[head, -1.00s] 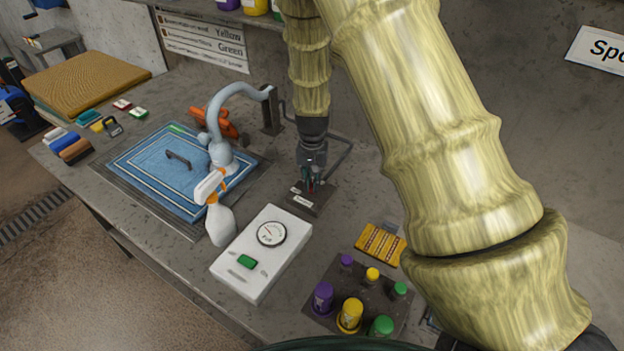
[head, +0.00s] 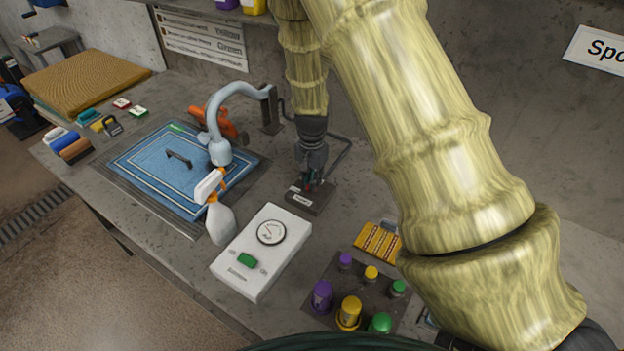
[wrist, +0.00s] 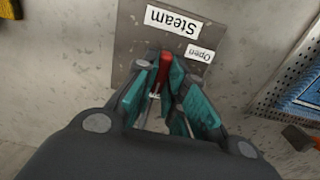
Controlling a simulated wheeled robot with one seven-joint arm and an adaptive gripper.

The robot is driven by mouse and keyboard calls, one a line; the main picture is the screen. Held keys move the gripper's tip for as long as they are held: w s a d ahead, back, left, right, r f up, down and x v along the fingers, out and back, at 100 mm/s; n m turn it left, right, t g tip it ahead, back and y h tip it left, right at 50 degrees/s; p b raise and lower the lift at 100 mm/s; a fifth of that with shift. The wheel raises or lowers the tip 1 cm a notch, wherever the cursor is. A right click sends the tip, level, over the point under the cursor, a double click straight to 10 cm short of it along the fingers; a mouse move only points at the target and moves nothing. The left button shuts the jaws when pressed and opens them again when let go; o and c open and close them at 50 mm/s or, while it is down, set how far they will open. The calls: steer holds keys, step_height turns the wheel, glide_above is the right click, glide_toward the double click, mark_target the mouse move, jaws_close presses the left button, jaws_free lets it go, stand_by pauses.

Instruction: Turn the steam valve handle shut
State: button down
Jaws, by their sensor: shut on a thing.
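The steam valve is a dark square plate (head: 318,207) on the bench, right of the blue rug. In the wrist view its plate (wrist: 135,45) bears labels reading "Steam" and "Open". A red handle (wrist: 165,68) stands between the teal-padded fingers of my gripper (wrist: 160,95). My gripper also shows in the head view (head: 309,182), pointing down over the plate. It is shut on the red handle. The fingers hide the handle's lower part and the valve body.
A white box with a dial (head: 262,250) and a spray bottle (head: 217,210) stand left of the valve. A blue rug (head: 165,170) lies on a tray under a curved grey arm (head: 215,110). Colored bottles (head: 350,312) and a yellow pack (head: 378,240) are at the front right.

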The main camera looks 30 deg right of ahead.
steer(key=shift+s+a, duration=0.1)
steer(key=c, duration=1.5)
jaws_free()
steer(key=shift+r, duration=0.1)
steer(key=shift+r, duration=0.25)
step_height(320, 180, up, 11)
steer(key=shift+r, duration=0.2)
steer(key=shift+a+f, duration=0.1)
